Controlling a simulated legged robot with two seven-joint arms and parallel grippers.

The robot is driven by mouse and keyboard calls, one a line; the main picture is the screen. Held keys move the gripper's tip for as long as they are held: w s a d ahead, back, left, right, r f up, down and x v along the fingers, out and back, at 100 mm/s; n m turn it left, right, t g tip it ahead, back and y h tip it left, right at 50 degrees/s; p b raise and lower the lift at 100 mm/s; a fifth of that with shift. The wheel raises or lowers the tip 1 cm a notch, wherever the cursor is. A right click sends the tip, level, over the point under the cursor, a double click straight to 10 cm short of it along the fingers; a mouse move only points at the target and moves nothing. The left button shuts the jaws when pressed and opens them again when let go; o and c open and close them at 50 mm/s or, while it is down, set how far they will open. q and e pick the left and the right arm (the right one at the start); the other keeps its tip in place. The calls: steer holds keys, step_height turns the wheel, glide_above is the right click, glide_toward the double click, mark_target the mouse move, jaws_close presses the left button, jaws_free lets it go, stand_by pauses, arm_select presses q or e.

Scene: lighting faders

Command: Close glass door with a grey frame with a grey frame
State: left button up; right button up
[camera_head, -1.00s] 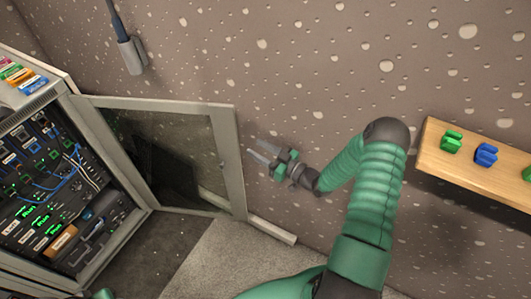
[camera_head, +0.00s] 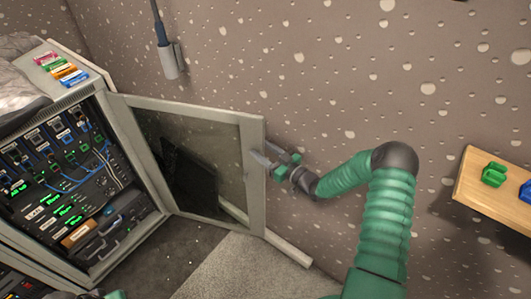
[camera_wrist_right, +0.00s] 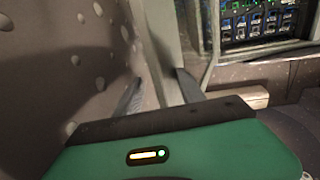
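The glass door with a grey frame (camera_head: 254,200) stands wide open on the right side of a rack cabinet (camera_head: 65,185). My right gripper (camera_head: 267,157) is at the door's free edge, on the right, and its fingers are apart. In the right wrist view the door frame (camera_wrist_right: 160,50) rises beyond the two spread fingers (camera_wrist_right: 155,90); I cannot tell whether they touch it. A small green part (camera_head: 115,295) at the bottom edge of the head view may be my left arm; my left gripper does not show.
Coloured blocks (camera_head: 65,72) lie on top of the cabinet. A wooden shelf (camera_head: 488,195) with green and blue clips is on the wall at right. A grey holder (camera_head: 170,60) hangs on the wall. A pale strip (camera_head: 288,250) lies along the wall's foot.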

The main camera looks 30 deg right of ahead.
steer(key=shift+w+r, duration=0.1)
steer(key=shift+c, duration=1.1)
steer(key=shift+r, duration=0.15)
jaws_close()
steer(key=shift+s+a+h+p, duration=0.2)
steer(key=shift+a+h+p, duration=0.1)
steer(key=shift+a+p, duration=0.1)
steer(key=s+a+m+h+p, duration=0.1)
steer(key=s+a+p, duration=0.1)
steer(key=s+a, duration=0.2)
steer(key=shift+s+a+f+m+h, duration=0.2)
steer(key=shift+a+f+m+h, duration=0.1)
steer(key=shift+a+h, duration=0.15)
steer(key=shift+a, duration=0.1)
